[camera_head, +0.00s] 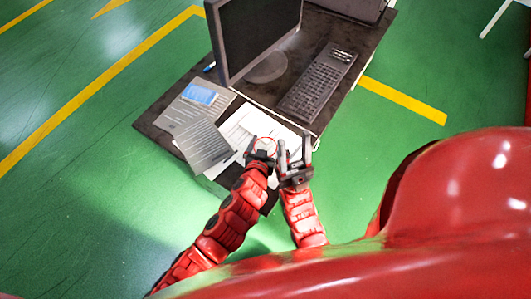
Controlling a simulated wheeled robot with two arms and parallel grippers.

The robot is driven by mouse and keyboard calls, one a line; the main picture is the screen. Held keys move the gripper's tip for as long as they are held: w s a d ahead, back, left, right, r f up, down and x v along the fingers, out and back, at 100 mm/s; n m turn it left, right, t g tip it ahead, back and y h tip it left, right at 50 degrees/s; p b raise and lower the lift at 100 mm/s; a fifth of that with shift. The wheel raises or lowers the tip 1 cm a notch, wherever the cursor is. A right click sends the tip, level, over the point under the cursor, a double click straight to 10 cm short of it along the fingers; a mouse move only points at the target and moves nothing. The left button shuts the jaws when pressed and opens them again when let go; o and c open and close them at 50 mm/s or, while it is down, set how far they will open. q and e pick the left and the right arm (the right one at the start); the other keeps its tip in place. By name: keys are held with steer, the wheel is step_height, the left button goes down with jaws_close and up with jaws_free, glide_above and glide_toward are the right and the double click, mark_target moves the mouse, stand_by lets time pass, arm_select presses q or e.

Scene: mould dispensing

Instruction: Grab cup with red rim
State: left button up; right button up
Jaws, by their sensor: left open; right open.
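My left gripper (261,152) is open over the papers at the near edge of the desk. A small round pale thing (266,144) with a faint reddish edge shows at its fingers. It may be the cup with the red rim, but it is too small to be sure. I cannot tell whether the fingers touch it. My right gripper (295,156) is open just to the right of the left one, with its fingers pointing toward the desk. Nothing shows clearly between its fingers.
The dark desk (160,122) holds a monitor (252,35), a black keyboard (319,80), grey paper sheets (203,146), white sheets (243,128) and a blue item (201,94). The green floor (90,200) with yellow lines is clear at left.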

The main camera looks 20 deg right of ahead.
arm_select(q)
steer(key=c, duration=1.1)
steer(key=shift+r, duration=0.1)
